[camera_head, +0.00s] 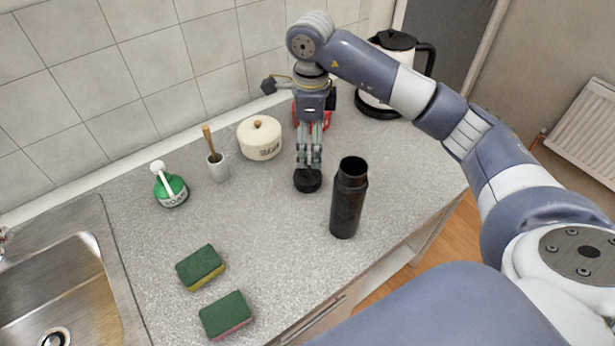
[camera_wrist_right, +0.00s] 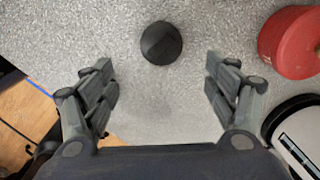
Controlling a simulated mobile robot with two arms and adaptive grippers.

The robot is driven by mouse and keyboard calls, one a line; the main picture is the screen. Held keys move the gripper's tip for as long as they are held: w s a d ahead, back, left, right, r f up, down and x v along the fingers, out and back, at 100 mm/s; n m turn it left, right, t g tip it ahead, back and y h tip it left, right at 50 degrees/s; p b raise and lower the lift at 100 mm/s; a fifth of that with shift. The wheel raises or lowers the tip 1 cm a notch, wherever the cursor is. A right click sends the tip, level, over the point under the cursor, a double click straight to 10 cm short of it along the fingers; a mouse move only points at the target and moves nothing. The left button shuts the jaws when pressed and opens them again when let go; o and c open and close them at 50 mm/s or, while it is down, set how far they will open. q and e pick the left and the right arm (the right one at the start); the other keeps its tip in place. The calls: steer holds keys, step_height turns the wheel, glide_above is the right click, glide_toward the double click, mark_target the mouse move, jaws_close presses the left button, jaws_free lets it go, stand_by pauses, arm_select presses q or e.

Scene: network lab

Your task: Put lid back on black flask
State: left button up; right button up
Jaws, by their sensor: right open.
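The black flask (camera_head: 348,200) stands upright and open on the counter. Its round black lid (camera_head: 307,181) lies on the counter to the left of the flask. My right gripper (camera_head: 308,160) points down at the lid from above in the head view. In the right wrist view, its fingers (camera_wrist_right: 160,92) are spread wide and empty. The lid (camera_wrist_right: 161,43) shows there ahead of the gap between the fingertips, apart from both. My left gripper is in neither view.
A cream lidded pot (camera_head: 260,140), a white cup with a wooden handle (camera_head: 218,170) and a green soap bottle (camera_head: 171,188) stand near the wall. A red object (camera_wrist_right: 290,42) and a kettle (camera_head: 385,100) are behind my right arm. Two sponges (camera_head: 200,266) lie near the sink (camera_head: 40,290).

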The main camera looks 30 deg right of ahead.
steer(key=p, duration=0.1)
glide_above(310, 175)
steer(key=shift+s+f, duration=0.15)
steer(key=shift+f, duration=2.5)
steer(key=shift+a, duration=0.1)
steer(key=shift+f, duration=0.1)
step_height(310, 175, down, 4)
steer(key=p, duration=0.3)
steer(key=shift+f, duration=0.15)
steer(key=shift+w+f, duration=0.2)
steer(key=shift+f, duration=0.2)
steer(key=c, duration=1)
